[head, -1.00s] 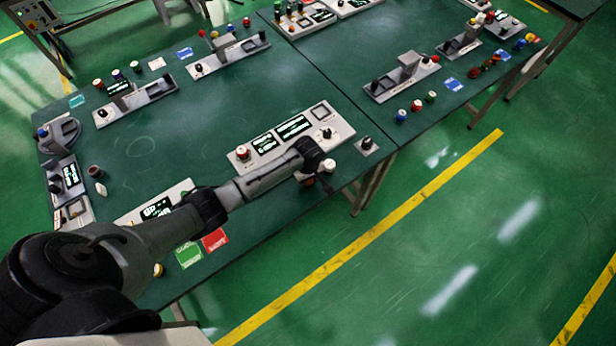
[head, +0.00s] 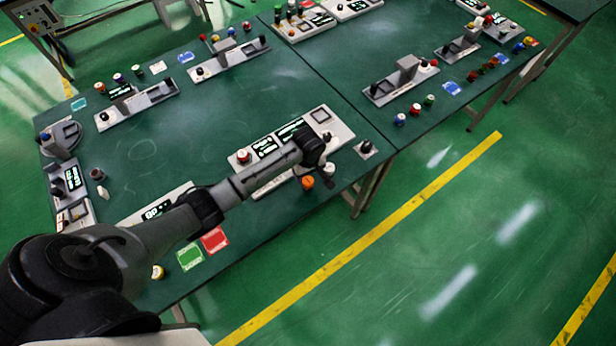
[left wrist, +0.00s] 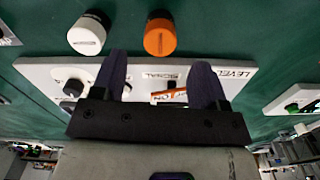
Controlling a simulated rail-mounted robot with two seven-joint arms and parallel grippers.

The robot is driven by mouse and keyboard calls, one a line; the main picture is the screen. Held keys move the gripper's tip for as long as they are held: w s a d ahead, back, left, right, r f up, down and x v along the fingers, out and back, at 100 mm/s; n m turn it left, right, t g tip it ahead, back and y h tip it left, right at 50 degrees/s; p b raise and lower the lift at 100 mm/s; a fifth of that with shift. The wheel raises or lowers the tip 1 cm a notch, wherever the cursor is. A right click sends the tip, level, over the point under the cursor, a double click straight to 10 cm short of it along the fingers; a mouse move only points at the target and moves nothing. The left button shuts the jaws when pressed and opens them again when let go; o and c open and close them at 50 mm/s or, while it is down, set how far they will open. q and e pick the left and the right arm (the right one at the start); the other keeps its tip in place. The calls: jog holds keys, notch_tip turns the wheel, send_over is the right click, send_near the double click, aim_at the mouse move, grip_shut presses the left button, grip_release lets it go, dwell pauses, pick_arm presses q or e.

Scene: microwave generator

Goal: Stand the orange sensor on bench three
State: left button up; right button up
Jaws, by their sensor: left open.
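The orange sensor (head: 308,182) is a small orange cylinder near the front edge of the near green bench (head: 240,265). My right gripper is in neither view. I cannot tell which bench is number three.
A white cylinder (left wrist: 88,33) stands beside the orange sensor. A pale control panel (left wrist: 60,72) with knobs and labels lies under my left fingers. Red (head: 214,240) and green (head: 190,255) cards lie by the bench's front edge. Several more panels line the benches; the bench middle is clear.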

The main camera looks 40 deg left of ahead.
aim_at(308, 181)
pick_arm(q)
notch_tip(308, 181, up, 6)
jog(key=s+d+f+m+t, duration=0.15)
jog(key=s+d+m, duration=0.25)
jog(key=s, duration=0.4)
jog(key=s+d+f+m, duration=0.2)
jog(key=s+d+m, duration=0.25)
jog(key=s, duration=0.25)
jog(key=s+r+m+t, duration=0.1)
jog(key=s+r+m, duration=0.2)
jog(key=s, duration=0.3)
jog(key=s+d+r+m+t, duration=0.1)
jog(key=s+r+m, duration=0.2)
jog(key=s, duration=0.4)
jog(key=shift+s+r+m+p, duration=0.3)
jog(key=shift+m, duration=0.25)
